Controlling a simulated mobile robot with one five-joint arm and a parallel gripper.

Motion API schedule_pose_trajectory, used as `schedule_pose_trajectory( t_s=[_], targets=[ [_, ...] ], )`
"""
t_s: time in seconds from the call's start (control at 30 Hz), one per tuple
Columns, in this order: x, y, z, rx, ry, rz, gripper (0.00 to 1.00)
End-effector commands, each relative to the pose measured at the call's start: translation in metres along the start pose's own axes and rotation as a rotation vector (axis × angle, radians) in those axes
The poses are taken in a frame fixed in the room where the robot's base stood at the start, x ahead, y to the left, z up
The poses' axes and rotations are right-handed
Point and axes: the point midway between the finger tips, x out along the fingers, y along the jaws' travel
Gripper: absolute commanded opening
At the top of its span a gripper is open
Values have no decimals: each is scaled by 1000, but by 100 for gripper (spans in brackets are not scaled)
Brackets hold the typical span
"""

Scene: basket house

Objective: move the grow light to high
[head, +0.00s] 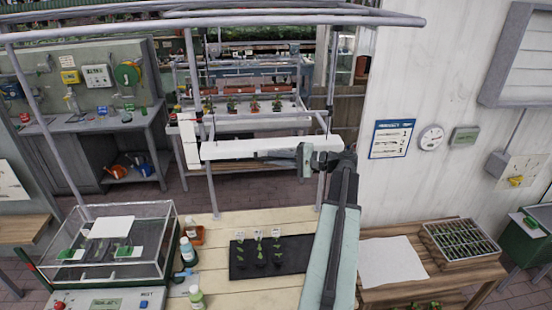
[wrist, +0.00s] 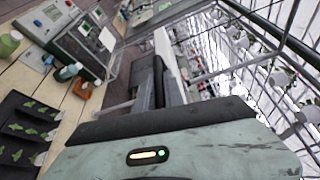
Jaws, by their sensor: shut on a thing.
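The grow light (head: 235,149) is a long white bar hung level between the posts of a metal frame, above the wooden bench (head: 210,285). My gripper (head: 304,154) is at the right part of the bar and is shut on it. My arm comes up from the front, and the gripper hides a small part of the bar. In the wrist view the dark jaws of my gripper (wrist: 160,82) reach to the white grow light (wrist: 164,45). The exact contact is hard to see.
A black mat (head: 268,257) with seedlings lies on the bench below. Small bottles (head: 187,250) and a clear propagator box (head: 110,240) stand to its left. A wooden table with a seedling tray (head: 460,246) is at the right. Metal posts (head: 210,185) flank the light.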

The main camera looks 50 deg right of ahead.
Motion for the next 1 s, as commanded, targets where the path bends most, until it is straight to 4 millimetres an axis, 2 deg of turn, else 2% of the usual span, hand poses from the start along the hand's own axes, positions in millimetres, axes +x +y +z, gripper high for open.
schedule_pose_trajectory(
  t_s=[0.03,0.1,0.43,0.53,0.8,1.0],
  targets=[
    [-1,-6,-2,-2,5,-16,18],
    [-1,-6,-2,-2,4,-16,34],
    [-2,-4,0,-1,2,-12,34],
    [-15,-4,-1,-1,2,-12,34],
    [-66,-4,-1,-2,4,-13,34],
    [-78,-4,-1,-2,1,-13,34]
  ],
)
